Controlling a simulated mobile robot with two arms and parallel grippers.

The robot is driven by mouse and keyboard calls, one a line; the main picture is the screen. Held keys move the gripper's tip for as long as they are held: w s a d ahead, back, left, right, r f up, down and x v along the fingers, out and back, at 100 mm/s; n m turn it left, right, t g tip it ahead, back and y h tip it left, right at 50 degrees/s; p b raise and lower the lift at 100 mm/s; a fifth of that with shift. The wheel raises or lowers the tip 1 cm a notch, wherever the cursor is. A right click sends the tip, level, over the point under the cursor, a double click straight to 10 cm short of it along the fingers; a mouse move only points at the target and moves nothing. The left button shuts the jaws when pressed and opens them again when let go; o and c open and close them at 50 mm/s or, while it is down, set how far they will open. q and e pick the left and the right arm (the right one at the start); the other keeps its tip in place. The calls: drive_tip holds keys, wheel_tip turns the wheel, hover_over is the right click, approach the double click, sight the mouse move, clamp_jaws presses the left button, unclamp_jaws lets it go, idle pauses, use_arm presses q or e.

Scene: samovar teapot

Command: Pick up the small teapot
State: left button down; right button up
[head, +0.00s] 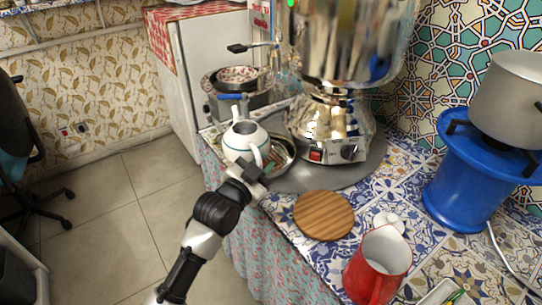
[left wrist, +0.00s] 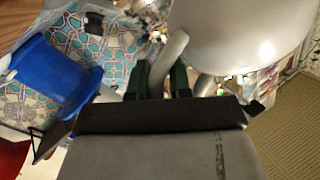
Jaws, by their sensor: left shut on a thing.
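The small teapot (head: 243,138) is white with a teal band and has an open top. It is at the left edge of the counter, beside the samovar's base. My left gripper (head: 254,170) is shut on its handle. In the left wrist view, the dark green fingers (left wrist: 161,80) stand on either side of the pale handle, and the teapot body (left wrist: 240,35) fills the upper right. I cannot tell whether the teapot's bottom touches the silver tray (head: 284,160) behind it. My right gripper is not in view.
The large shiny samovar (head: 350,45) stands on a round grey mat (head: 300,182). A round wooden board (head: 323,215), a white lid (head: 388,221) and a red pitcher (head: 378,265) are nearer. A blue stove (head: 465,185) carries a pot (head: 510,100). Open floor lies left of the counter.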

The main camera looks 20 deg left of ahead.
use_arm(q)
drive_tip(key=v, duration=1.1)
drive_tip(key=shift+s, duration=0.4)
